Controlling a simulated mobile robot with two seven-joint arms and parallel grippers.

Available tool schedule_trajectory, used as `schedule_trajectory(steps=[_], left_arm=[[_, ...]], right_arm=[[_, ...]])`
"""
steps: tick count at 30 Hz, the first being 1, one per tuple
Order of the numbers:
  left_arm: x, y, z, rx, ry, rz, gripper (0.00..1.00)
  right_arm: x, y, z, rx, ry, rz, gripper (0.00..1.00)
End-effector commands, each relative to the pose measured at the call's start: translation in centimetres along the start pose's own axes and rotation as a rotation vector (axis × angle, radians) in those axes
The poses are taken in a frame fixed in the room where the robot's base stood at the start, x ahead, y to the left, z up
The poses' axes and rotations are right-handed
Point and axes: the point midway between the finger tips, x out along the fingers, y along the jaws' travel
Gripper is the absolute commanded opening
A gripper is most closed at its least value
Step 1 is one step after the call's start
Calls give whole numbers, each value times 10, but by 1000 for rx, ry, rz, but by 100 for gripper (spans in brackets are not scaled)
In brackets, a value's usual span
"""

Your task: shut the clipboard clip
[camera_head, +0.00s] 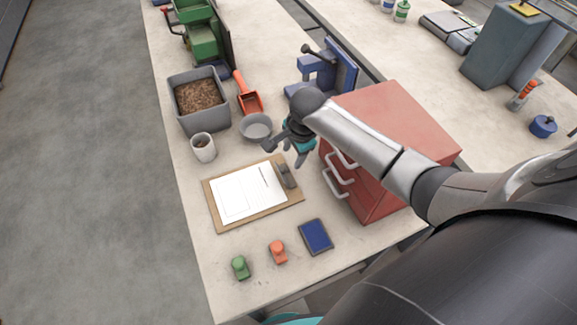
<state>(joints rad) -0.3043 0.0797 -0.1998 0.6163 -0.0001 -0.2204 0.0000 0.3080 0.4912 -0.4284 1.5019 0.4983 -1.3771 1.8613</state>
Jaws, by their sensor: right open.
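The clipboard (294,207) lies flat on the bench, a brown board with white printed paper (240,193) on it. Its dark grey clip (286,174) is at the board's right end. At this size I cannot tell whether the clip is open or shut. My right gripper (284,154) is open and empty, with its fingers pointing down and left, just above and beyond the clip in the picture. I cannot tell the height of the gap between them. My left gripper is not in view.
A red drawer cabinet (395,115) with pale handles stands right of the clipboard, under my right arm. A grey bowl (256,127), a white cup (203,147) and a pellet bin (180,118) stand beyond. Two stamps (240,267) and a blue pad (316,236) lie nearer.

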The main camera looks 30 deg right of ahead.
Motion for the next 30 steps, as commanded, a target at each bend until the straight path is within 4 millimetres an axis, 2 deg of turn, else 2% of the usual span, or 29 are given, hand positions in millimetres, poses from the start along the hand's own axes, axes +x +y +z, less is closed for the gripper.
schedule_trajectory(steps=[1,9,15,21,30], left_arm=[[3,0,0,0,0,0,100],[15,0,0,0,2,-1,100],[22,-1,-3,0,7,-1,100],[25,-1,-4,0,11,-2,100],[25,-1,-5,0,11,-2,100]], right_arm=[[10,0,0,0,0,2,56],[54,0,1,-1,0,0,56],[76,0,0,-2,0,0,56],[86,0,1,-2,-1,-1,56],[86,0,1,-3,-1,-1,56]])
